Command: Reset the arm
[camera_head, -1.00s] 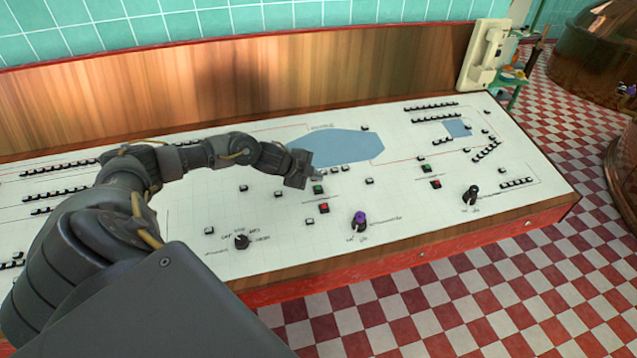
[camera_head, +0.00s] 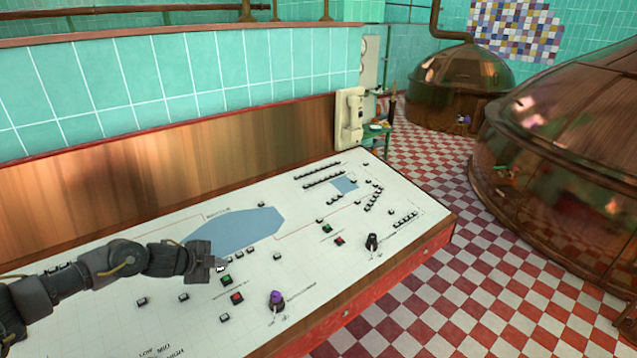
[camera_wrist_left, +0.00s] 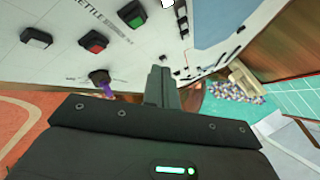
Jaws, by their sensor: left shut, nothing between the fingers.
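My left arm comes in from the left in the head view, over the control panel (camera_head: 330,248). Its left gripper (camera_head: 222,265) is shut and empty just above the panel, beside the green button (camera_head: 226,280) and the red button (camera_head: 237,298). In the left wrist view the closed fingers (camera_wrist_left: 161,88) show in the middle, with the green button (camera_wrist_left: 131,13), the red button (camera_wrist_left: 94,42) and a purple-topped knob (camera_wrist_left: 101,80) beyond them. The same purple knob (camera_head: 276,299) stands at the panel's front in the head view. My right gripper is not in view.
A wooden backboard (camera_head: 180,190) rises behind the panel. A cream wall telephone (camera_head: 349,118) is at its far right end. A black knob (camera_head: 372,242) stands near the front edge. Two copper kettles (camera_head: 560,150) (camera_head: 460,85) stand on the checkered floor (camera_head: 470,290), which is clear at right.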

